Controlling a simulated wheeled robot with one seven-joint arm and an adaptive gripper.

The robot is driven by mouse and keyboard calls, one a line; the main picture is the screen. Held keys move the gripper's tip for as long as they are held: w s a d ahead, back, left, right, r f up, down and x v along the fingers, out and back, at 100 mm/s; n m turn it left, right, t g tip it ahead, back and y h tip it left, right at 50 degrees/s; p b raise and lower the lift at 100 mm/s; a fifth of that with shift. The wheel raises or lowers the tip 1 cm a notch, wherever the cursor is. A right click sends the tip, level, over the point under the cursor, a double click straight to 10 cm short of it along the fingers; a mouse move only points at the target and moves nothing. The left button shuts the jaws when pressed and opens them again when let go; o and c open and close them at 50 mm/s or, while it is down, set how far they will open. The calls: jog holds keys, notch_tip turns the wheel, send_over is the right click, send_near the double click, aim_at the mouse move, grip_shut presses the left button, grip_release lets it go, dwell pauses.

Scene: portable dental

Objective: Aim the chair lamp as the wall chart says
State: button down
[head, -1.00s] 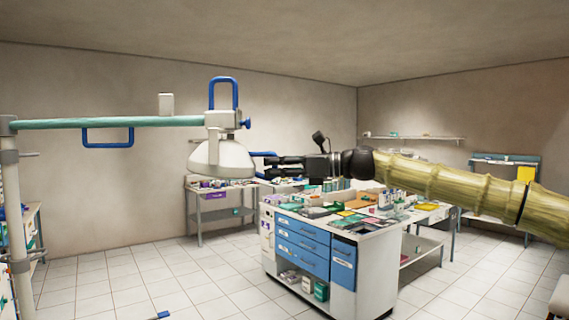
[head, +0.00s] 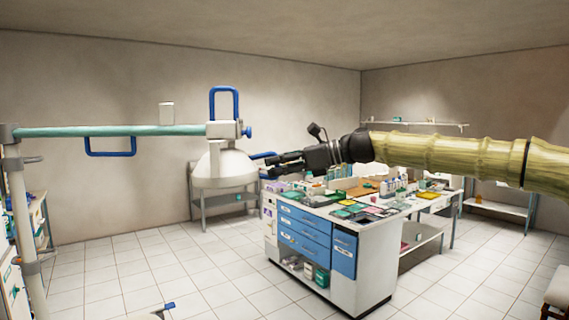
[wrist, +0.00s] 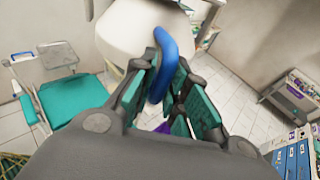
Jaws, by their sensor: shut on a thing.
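The chair lamp's white head (head: 226,168) hangs at the end of a green horizontal arm (head: 110,131) on a pale post at the left. A blue loop handle (head: 224,103) stands on top of the lamp joint, and a small blue knob sits at its right. A blue side handle (wrist: 167,62) sticks out of the lamp head toward my gripper. My gripper (head: 278,166) reaches in from the right; in the wrist view its teal-padded fingers (wrist: 172,98) are closed around this handle. The lamp's lit face and the wall chart are not seen.
A white cabinet with blue drawers (head: 303,241) stands below my arm, its top crowded with supplies. A side table (head: 222,197) stands against the back wall. A teal chair seat (wrist: 75,107) shows at left in the wrist view. The tiled floor at front left is mostly clear.

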jog(key=c, duration=1.5)
grip_release()
jog(key=shift+o, duration=0.2)
jog(key=v, duration=1.2)
